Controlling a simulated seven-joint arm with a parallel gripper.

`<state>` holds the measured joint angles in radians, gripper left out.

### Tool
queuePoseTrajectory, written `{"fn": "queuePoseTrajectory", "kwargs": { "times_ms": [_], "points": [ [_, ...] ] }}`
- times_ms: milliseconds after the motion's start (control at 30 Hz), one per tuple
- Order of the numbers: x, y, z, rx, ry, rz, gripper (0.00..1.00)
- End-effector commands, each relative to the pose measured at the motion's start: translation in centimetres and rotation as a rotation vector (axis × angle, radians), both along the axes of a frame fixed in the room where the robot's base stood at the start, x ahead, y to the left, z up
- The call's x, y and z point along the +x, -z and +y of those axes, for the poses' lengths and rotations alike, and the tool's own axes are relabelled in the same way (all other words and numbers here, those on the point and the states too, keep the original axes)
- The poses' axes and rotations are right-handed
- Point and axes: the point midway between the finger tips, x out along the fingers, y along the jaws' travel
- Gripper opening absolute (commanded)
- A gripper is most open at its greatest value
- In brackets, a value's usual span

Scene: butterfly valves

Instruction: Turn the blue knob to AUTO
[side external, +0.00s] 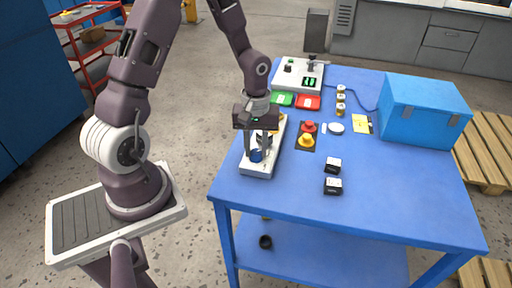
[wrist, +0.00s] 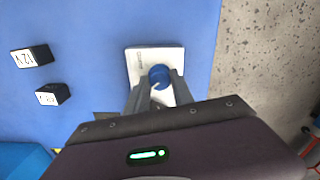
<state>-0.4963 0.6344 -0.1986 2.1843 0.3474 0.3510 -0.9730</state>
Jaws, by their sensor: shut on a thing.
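The blue knob (wrist: 159,75) stands on a white panel (wrist: 140,61) with small dark lettering near its edge, too small to read. In the side view the knob (side external: 256,156) is at the near end of the long white panel (side external: 258,170), below my gripper. My gripper (wrist: 160,82) points down over the panel with its fingers on either side of the knob, shut on it. The fingers hide part of the knob and panel, and I cannot tell which mark the knob points to. My gripper also shows in the side view (side external: 262,147).
Red and yellow buttons (side external: 307,134) stand right of the panel. Two black-and-white blocks (side external: 333,186) lie nearer the front. A blue box (side external: 424,110) is at the right, and a control box (side external: 299,75) at the back. The table's (side external: 400,205) front right is clear.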

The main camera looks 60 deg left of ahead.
Motion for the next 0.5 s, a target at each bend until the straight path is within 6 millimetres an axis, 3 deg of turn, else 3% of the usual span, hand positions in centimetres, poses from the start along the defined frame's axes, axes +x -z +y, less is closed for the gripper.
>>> {"fn": "queuePoseTrajectory", "kwargs": {
  "times_ms": [267,500],
  "points": [
    [0.00,-0.04,-0.01,0.000,0.073,0.000,0.00],
    [-0.01,-0.05,-0.03,0.000,0.256,0.000,0.00]
  ]
}}
